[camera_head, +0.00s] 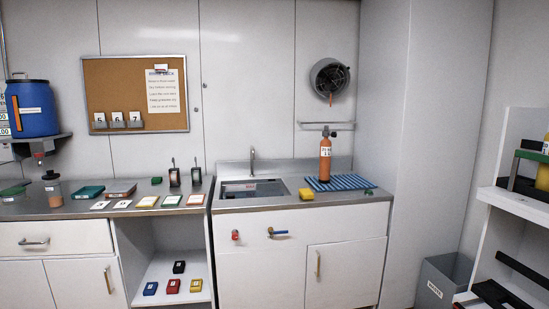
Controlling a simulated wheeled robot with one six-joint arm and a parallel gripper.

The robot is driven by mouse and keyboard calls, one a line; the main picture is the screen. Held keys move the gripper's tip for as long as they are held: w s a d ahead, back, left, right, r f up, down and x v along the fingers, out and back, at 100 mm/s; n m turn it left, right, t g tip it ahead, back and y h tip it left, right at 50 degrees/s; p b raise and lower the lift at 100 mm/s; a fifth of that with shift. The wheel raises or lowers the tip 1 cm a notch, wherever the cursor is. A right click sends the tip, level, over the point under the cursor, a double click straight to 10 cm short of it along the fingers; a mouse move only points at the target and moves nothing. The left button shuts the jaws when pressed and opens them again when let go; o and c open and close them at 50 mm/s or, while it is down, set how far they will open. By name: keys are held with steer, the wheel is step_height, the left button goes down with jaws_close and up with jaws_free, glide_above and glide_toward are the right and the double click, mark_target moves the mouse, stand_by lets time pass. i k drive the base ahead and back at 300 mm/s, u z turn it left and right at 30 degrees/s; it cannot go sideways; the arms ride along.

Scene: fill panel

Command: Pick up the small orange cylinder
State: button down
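The small orange cylinder (325,160) stands upright on a blue striped mat (349,182) on the counter, to the right of the sink. It has a white label on its front and a dark valve fitting on top. Nothing hides its front. My gripper is not in view.
A yellow sponge-like block (306,194) lies left of the mat, beside the sink (252,190). A tap (253,160) rises behind the sink. A rail (326,124) runs along the wall behind the cylinder's top. A grey bin (441,282) stands on the floor at right.

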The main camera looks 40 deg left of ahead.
mark_target(325, 144)
steer(key=u, duration=1)
steer(key=i, duration=0.75)
steer(key=z, duration=0.45)
steer(key=i, duration=2.15)
steer(key=u, duration=0.25)
